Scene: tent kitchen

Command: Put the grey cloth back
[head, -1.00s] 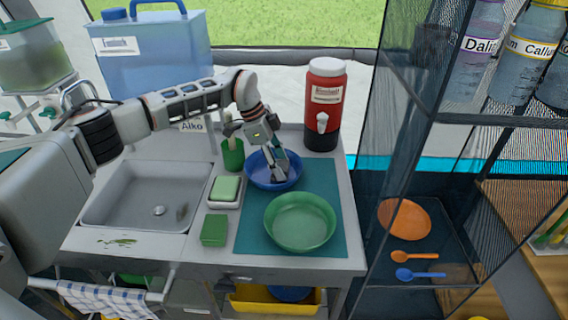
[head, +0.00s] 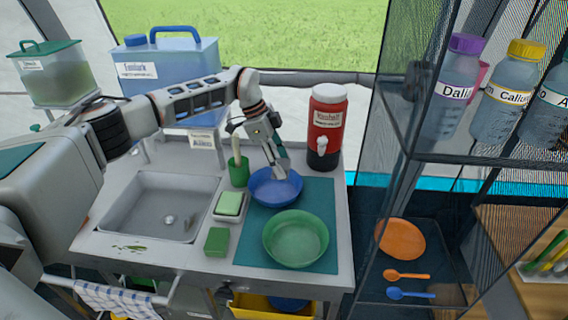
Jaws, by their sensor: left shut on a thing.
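My left gripper (head: 279,172) points down over the back part of the blue bowl (head: 275,190), on the teal mat (head: 323,208). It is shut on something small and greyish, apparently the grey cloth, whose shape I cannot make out. No grey cloth shows clearly anywhere else. A blue-and-white checked cloth (head: 112,298) hangs on the rail at the counter's front. My right gripper is not in view.
A green bowl (head: 296,239) stands in front of the blue bowl. Left of the mat are a green sponge (head: 229,204) in a dish, a green block (head: 217,241) and a green cup (head: 239,175). A red drink dispenser (head: 326,130) stands behind, the sink (head: 150,205) left.

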